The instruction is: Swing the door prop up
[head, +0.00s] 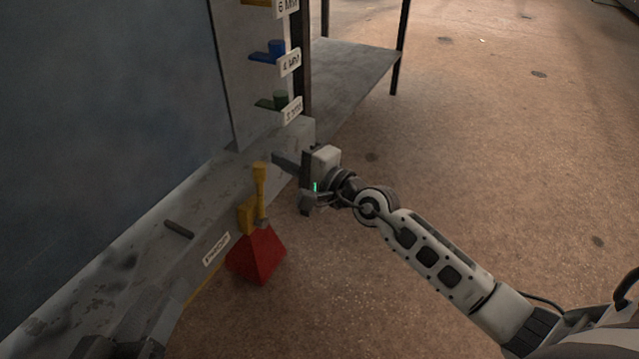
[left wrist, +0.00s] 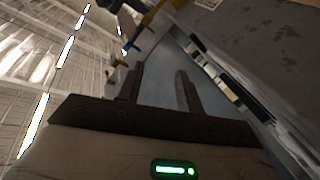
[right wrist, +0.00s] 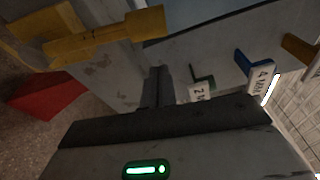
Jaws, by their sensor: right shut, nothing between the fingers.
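A yellow lever (head: 259,182) stands upright at the front edge of a grey bench, with a yellow bracket at its foot and a red wedge-shaped block (head: 257,256) below. In the right wrist view the yellow lever (right wrist: 105,36) and red block (right wrist: 48,103) lie at the left. My right gripper (head: 278,158) is shut and empty, just right of the lever's top and apart from it. My left gripper (left wrist: 158,80) is open and empty in the left wrist view.
The grey bench ledge (head: 150,262) runs along the dark blue panel (head: 110,110), with a dark bar (head: 179,230) on it. Blue (head: 268,52) and green (head: 272,102) tabs with labels stick out from the upright plate. The floor (head: 480,150) at right is open.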

